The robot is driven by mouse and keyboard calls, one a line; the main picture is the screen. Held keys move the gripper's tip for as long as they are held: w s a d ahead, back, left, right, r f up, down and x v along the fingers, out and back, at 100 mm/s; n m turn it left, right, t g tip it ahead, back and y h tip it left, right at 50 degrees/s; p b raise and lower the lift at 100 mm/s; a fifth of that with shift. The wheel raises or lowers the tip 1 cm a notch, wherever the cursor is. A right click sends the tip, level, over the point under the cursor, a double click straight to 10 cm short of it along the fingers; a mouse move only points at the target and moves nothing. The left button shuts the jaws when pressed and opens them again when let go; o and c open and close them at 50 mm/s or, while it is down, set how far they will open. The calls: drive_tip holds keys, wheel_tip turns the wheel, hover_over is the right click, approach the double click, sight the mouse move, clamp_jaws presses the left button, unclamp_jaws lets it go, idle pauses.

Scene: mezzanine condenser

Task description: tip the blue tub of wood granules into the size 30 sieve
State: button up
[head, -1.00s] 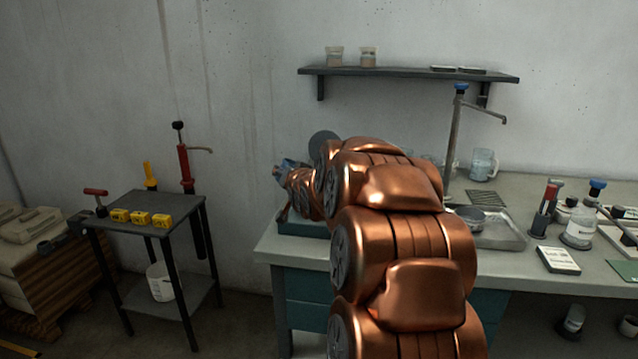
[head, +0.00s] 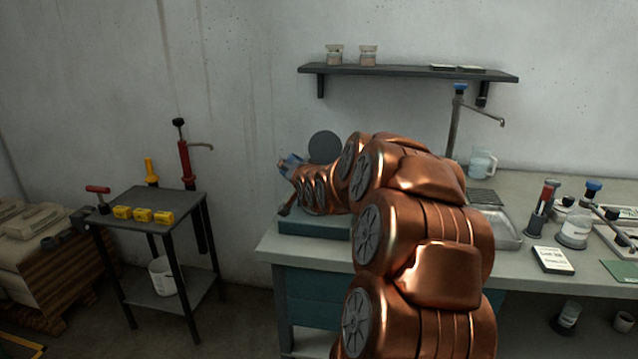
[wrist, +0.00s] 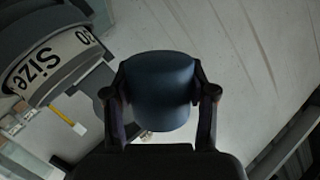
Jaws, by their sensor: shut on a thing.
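My gripper (wrist: 161,97) is shut on the blue tub (wrist: 160,82), with one finger on each side of it. The tub's smooth side faces the wrist camera, and its mouth and the granules cannot be seen. The sieve (wrist: 45,62), a grey round body with a white label reading "Size" and a partly cut-off number, is at the upper left of the wrist view, close beside the tub and apart from it in the picture. In the head view the blue tub (head: 290,161) shows beyond my arm at the bench's left end. My arm hides the sieve there.
A teal box (head: 310,228) sits on the bench (head: 400,268) below my wrist, and a dark round disc (head: 324,147) stands behind. A metal tray (head: 505,233) and a tall stand (head: 455,130) are to the right. A shelf (head: 410,72) hangs above. A small black table (head: 150,203) stands left.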

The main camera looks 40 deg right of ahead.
drive_tip(key=shift+s+d+r+m+y+p, duration=0.1)
drive_tip(key=shift+d+r+m+y+p, duration=0.25)
drive_tip(key=shift+m+p, duration=0.9)
drive_tip(key=shift+f+m+y+p, duration=0.3)
drive_tip(key=shift+f+p, duration=0.2)
drive_tip(key=shift+p, duration=1.1)
drive_tip(key=shift+r+m+t+y+p, duration=0.35)
drive_tip(key=shift+m+p, duration=0.3)
drive_tip(key=shift+p, duration=0.8)
drive_tip(key=shift+s+f+m+t+p, duration=0.1)
drive_tip(key=shift+f+m+t+p, duration=0.3)
drive_tip(key=shift+m+p, duration=0.5)
drive_tip(key=shift+s+d+r+m+p, duration=0.15)
drive_tip(key=shift+d+m+p, duration=0.2)
drive_tip(key=shift+p, duration=0.6)
drive_tip(key=shift+s+d+r+m+p, duration=0.15)
drive_tip(key=shift+d+p, duration=0.25)
drive_tip(key=shift+p, duration=0.5)
drive_tip(key=shift+s+d+r+m+t+y+p, duration=0.15)
drive_tip(key=shift+m+t+p, duration=0.1)
drive_tip(key=shift+m, duration=0.25)
drive_tip(key=shift+w+d+r+m+t+y+p, duration=0.15)
drive_tip(key=shift+m+p, duration=0.1)
drive_tip(key=shift+m, duration=0.25)
